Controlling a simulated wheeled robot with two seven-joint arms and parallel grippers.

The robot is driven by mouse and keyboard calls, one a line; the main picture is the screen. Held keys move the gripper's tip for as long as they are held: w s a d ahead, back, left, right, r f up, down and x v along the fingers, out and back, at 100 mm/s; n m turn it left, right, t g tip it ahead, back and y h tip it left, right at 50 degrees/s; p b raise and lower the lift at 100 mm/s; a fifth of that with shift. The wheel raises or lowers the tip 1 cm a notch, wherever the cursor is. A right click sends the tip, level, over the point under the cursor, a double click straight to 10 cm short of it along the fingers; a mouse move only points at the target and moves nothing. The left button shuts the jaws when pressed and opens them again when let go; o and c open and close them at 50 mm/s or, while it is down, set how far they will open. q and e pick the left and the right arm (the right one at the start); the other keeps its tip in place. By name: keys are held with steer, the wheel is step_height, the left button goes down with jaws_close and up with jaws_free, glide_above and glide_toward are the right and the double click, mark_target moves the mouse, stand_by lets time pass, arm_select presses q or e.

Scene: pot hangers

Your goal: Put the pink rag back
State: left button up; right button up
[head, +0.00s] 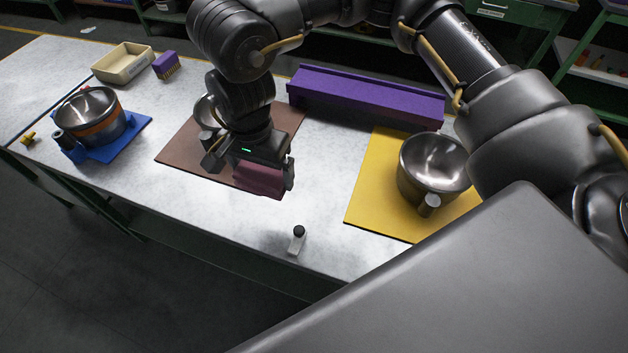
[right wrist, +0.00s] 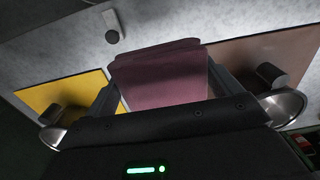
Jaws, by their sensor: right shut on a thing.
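A folded dusky-pink rag (head: 259,178) is held in my right gripper (head: 250,170). The gripper is over the front right part of the brown mat (head: 176,151), and the rag seems to be above the table. In the right wrist view the rag (right wrist: 165,75) fills the space between the two fingers (right wrist: 165,90). The gripper hides part of a metal pot (head: 205,112) on the brown mat. My left gripper does not show in either view.
A purple shelf-like block (head: 365,93) stands behind the mats. A steel pot (head: 435,165) sits on the yellow mat (head: 378,190), another pot (head: 90,115) on the blue mat (head: 128,137). A small white-and-black item (head: 297,240) stands at the front edge. A beige tray (head: 123,63) and purple brush (head: 166,65) lie back left.

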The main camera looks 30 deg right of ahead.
steer(key=w+d+f+p, duration=0.2)
steer(key=d+f, duration=0.1)
steer(key=d, duration=0.5)
steer(key=p, duration=0.1)
glide_above(314, 181)
steer(key=a, duration=0.1)
step_height(314, 181, down, 6)
steer(key=shift+s+r, duration=0.15)
steer(key=shift+r, duration=0.05)
steer(key=shift+d+f, duration=0.3)
steer(key=shift+f, duration=0.05)
steer(key=f, duration=0.2)
steer(key=f+p, duration=0.1)
steer(key=shift+d+f, duration=0.2)
steer(key=shift+d, duration=0.05)
steer(key=shift+f, duration=0.1)
steer(key=shift+f+b, duration=0.2)
steer(key=shift+b, duration=0.1)
steer(key=o, duration=0.9)
steer(key=shift+r, duration=0.1)
steer(key=shift+o, duration=0.2)
